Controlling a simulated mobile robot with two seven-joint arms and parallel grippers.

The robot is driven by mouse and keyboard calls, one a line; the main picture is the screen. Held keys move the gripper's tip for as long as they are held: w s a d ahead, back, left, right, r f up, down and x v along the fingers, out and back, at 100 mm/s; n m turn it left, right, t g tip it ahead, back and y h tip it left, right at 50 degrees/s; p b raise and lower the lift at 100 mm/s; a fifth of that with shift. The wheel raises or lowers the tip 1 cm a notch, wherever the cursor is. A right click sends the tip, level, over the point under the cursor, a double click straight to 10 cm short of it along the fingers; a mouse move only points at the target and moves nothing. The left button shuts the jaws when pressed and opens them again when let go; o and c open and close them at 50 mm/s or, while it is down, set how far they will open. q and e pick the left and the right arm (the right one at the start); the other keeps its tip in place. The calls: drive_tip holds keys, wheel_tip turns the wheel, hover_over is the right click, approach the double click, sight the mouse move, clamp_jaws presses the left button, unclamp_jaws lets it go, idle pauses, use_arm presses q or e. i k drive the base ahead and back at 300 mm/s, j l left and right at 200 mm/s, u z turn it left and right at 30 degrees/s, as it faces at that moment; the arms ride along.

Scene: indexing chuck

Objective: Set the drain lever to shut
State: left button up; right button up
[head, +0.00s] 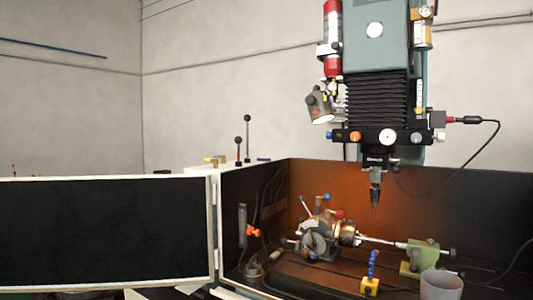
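An orange lever-like handle (254,232) sits at the left inner wall of the machine enclosure. I cannot tell for sure whether it is the drain lever, and its shut or open marks are too small to read. Two upright levers with dark ball knobs, one (247,137) taller than the other (238,152), stand behind the enclosure's left wall. Neither of my grippers is in view.
The indexing chuck (315,240) sits on the machine bed, with a green tailstock (423,257) to its right. The spindle (376,180) hangs above. A grey cup (441,285) stands front right. A dark framed panel (105,230) fills the left.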

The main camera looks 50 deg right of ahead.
sight(238, 140)
drive_tip(key=z, duration=1.4)
drive_tip(key=i+j, duration=0.9)
drive_tip(key=i, duration=0.15)
